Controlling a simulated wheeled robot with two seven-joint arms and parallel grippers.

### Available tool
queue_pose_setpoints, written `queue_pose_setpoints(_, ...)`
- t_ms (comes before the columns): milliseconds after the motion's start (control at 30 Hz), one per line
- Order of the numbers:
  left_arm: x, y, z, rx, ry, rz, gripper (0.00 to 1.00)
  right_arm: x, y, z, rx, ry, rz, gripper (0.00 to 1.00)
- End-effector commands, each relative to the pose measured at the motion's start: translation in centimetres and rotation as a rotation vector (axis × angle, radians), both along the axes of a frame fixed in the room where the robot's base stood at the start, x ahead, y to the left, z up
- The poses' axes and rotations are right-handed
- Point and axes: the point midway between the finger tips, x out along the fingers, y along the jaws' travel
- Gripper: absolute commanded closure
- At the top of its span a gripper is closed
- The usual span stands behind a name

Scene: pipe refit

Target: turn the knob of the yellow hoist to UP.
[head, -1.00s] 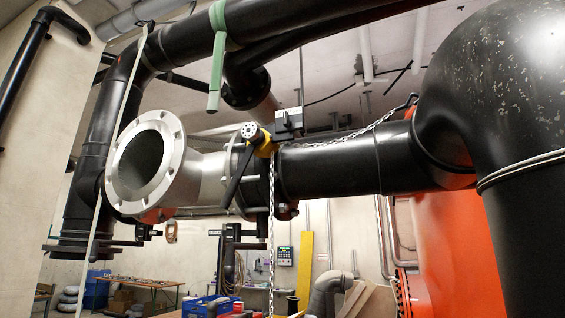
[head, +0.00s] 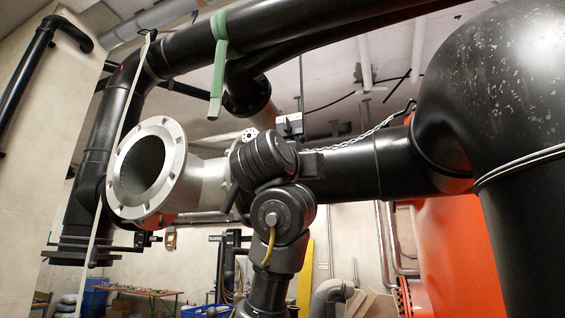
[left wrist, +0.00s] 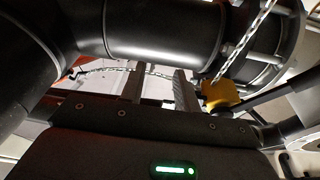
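The yellow hoist (left wrist: 220,94) shows in the left wrist view, to the right of my fingers, with a chain running up from it. In the head view a dark arm of mine, seemingly the left, covers nearly all of the hoist. The knob's setting cannot be read. My left gripper (left wrist: 159,78) is open, with its two fingers apart and nothing visible between them. It is beside the hoist, apparently not touching it. My left fingers cannot be made out in the head view. My right gripper is not in view.
A black pipe (head: 355,168) with a large elbow (head: 495,90) runs right of the hoist. A flanged grey pipe end (head: 150,170) is left of it. A chain (head: 375,130) runs above the black pipe. A green strap (head: 218,65) hangs above.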

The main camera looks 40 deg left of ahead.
Motion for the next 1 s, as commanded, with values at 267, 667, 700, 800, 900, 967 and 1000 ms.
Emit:
queue_pose_setpoints(267, -9.7, 1.9, 8.2, -0.037, -0.151, 0.032, 0.68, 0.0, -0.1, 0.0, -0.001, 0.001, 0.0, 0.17)
queue_pose_setpoints(667, -9.5, 2.4, 9.9, -0.041, -0.164, 0.034, 0.68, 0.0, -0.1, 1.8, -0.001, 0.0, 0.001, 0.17)
queue_pose_setpoints(700, -9.0, 2.5, 10.2, -0.041, -0.162, 0.033, 0.68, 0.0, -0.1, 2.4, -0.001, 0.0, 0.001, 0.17)
queue_pose_setpoints(800, -7.7, 3.0, 10.9, -0.042, -0.161, 0.033, 0.68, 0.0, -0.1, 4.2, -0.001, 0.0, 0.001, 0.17)
queue_pose_setpoints(900, -6.3, 3.4, 11.6, -0.041, -0.161, 0.032, 0.68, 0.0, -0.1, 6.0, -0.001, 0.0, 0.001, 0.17)
queue_pose_setpoints(967, -5.5, 3.7, 12.0, -0.041, -0.161, 0.033, 0.68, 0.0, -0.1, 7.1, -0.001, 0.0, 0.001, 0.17)
queue_pose_setpoints(1000, -5.0, 3.9, 12.2, -0.041, -0.16, 0.032, 0.68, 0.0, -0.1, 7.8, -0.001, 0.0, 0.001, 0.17)
